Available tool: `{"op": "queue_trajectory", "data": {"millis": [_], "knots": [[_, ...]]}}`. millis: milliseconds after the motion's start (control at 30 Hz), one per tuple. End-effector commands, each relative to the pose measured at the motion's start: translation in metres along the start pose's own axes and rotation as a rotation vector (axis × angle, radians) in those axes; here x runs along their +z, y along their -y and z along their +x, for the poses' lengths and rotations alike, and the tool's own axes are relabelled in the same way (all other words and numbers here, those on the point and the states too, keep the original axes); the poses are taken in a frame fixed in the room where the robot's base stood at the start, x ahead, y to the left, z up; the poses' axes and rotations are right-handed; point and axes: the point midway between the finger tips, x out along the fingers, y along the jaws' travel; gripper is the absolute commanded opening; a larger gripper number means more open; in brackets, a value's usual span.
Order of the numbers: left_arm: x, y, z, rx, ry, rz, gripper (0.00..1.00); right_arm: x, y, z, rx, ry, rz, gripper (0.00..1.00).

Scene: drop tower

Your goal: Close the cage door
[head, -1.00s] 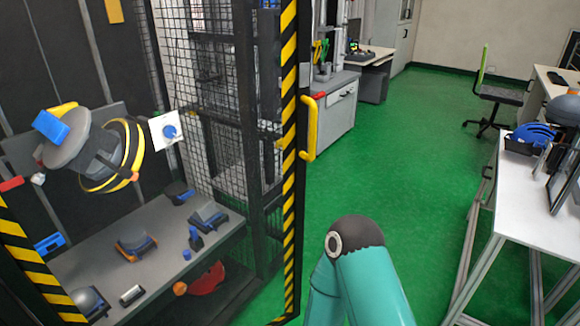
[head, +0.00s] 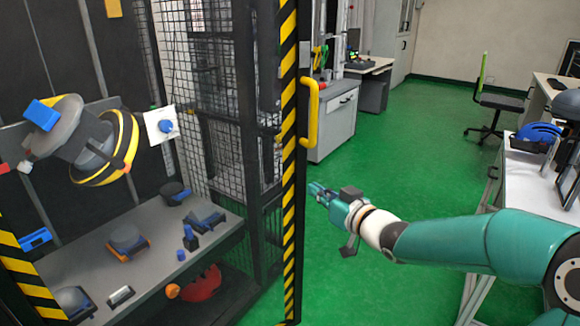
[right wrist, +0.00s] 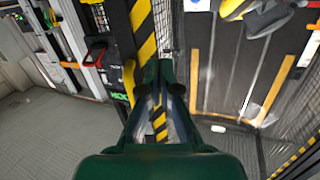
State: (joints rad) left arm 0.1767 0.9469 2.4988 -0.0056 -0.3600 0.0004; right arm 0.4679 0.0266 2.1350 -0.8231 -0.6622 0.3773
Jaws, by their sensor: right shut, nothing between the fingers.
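The cage door (head: 288,215) stands open, its yellow-and-black striped edge toward me. A yellow handle (head: 312,112) sits on its right side. The striped edge also shows in the right wrist view (right wrist: 143,32). My right gripper (head: 318,192) is shut and empty, right of the striped edge and below the handle; I see no clear contact with the door. In the right wrist view its fingers (right wrist: 161,88) point toward the striped edge. My left gripper is in neither view.
Inside the cage, a grey shelf (head: 160,262) holds several small devices, and a round yellow-rimmed device (head: 100,150) hangs above. A white table (head: 530,215) stands at the right, with a chair (head: 492,100) behind. Green floor (head: 410,170) is clear between cage and table.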

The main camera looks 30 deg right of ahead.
Motion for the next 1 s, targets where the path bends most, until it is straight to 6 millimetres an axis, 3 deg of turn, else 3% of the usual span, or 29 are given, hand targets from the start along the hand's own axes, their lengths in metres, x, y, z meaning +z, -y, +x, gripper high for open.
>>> {"op": "queue_trajectory", "data": {"millis": [100, 267, 800, 1000], "knots": [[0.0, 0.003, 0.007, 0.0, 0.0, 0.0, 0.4, -0.031, -0.008, -0.013, 0.006, -0.071, -0.057, 0.0], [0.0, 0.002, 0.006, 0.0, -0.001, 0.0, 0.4, -0.042, -0.009, -0.008, 0.004, -0.089, -0.073, 0.0], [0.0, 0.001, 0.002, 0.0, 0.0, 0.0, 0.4, -0.049, -0.009, 0.091, 0.003, -0.086, -0.07, 0.0], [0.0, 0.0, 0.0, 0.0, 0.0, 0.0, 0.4, -0.051, -0.009, 0.115, 0.005, -0.087, -0.071, 0.0]]}}
